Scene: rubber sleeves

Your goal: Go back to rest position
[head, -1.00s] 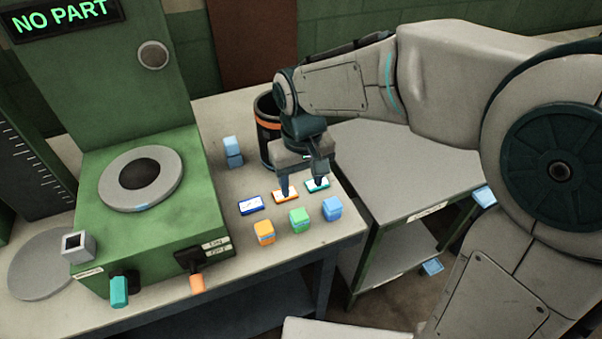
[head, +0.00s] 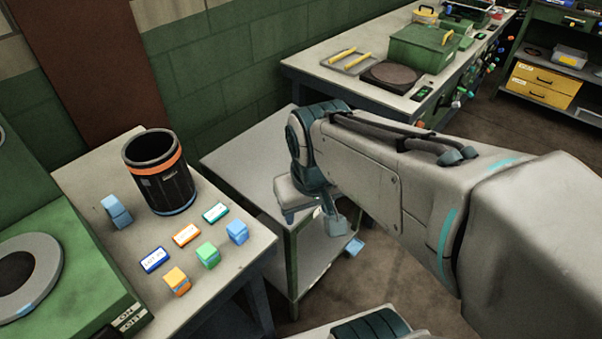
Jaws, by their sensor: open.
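My gripper (head: 318,222) is in the middle of the head view, pointing down beside the grey-topped cart (head: 245,165). It is apart from the table on the left, and its fingers look empty, though they are small and partly hidden by the wrist. On the table, an orange block (head: 177,281), a green block (head: 208,255) and a blue block (head: 237,231) stand in a slanting row. Behind them lie a blue-edged card (head: 154,259), an orange-edged card (head: 186,235) and a teal-edged card (head: 215,213).
A black bin (head: 160,180) with an orange band and light-blue blocks (head: 116,212) stand farther back on the table. A green machine (head: 75,290) is at left. A light-blue piece (head: 354,246) is low beside the cart. A far bench holds a green box (head: 424,48). Floor shows at right.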

